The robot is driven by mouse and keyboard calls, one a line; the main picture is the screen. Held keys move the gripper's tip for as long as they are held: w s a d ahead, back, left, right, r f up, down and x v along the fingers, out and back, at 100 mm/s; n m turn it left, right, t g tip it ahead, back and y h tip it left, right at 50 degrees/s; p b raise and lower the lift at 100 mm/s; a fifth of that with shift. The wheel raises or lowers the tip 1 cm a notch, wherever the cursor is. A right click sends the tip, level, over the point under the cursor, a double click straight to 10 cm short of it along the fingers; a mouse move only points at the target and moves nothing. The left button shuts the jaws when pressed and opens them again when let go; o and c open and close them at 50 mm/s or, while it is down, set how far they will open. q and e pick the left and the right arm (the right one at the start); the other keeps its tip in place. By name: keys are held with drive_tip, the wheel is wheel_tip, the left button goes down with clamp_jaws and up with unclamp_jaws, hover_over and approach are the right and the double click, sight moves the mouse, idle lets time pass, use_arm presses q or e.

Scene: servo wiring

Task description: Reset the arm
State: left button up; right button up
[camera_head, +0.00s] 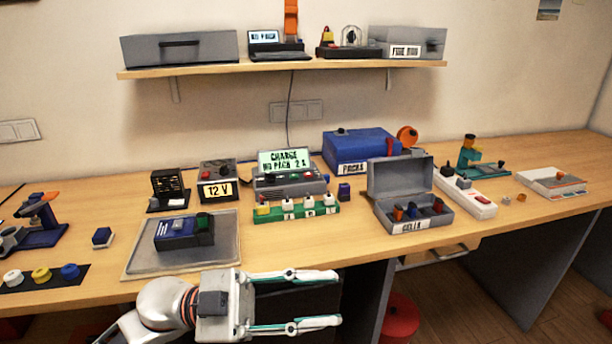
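My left arm comes in at the bottom of the head view, and its gripper (338,298) points to the right. Its two fingers are spread apart with nothing between them, so it is open and empty. It is in front of the table's front edge, below the grey mat (140,262). A dark block with a green part (203,231) lies on that mat, apart from the gripper. My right gripper is not in view.
The wooden table (330,245) holds a 12 V box (218,190), a charger with a lit screen (284,161), a green strip (262,215), a blue PACKS box (350,148) and an open grey CELLS box (418,220). A shelf (280,68) hangs above.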

use_arm(q)
drive_tip(key=w+a+f+n+t+h, duration=0.1)
drive_tip(key=w+a+f+n+t, duration=0.15)
drive_tip(key=w+n+t, duration=0.6)
drive_tip(key=w+a+f+n+t+y, duration=0.1)
drive_tip(key=a+f+n+t+y, duration=0.45)
drive_tip(key=f, duration=0.35)
drive_tip(key=w+a+f+n+t+y, duration=0.2)
drive_tip(key=a+f+n+t+y, duration=0.4)
drive_tip(key=f, duration=0.3)
drive_tip(key=s+a+f+g+y, duration=0.2)
drive_tip(key=s+f, duration=0.3)
drive_tip(key=f, duration=0.3)
drive_tip(key=s+a+f+n+g+y, duration=0.1)
drive_tip(key=s+a+f+g+y, duration=0.1)
drive_tip(key=f, duration=0.6)
drive_tip(key=s+a+f+n+g+y, duration=0.1)
drive_tip(key=s+a+f+g+y, duration=0.1)
drive_tip(key=s+f, duration=0.5)
drive_tip(key=shift+s+a+f+y, duration=0.35)
drive_tip(key=shift+a+f+y, duration=0.35)
drive_tip(key=shift+y, duration=0.45)
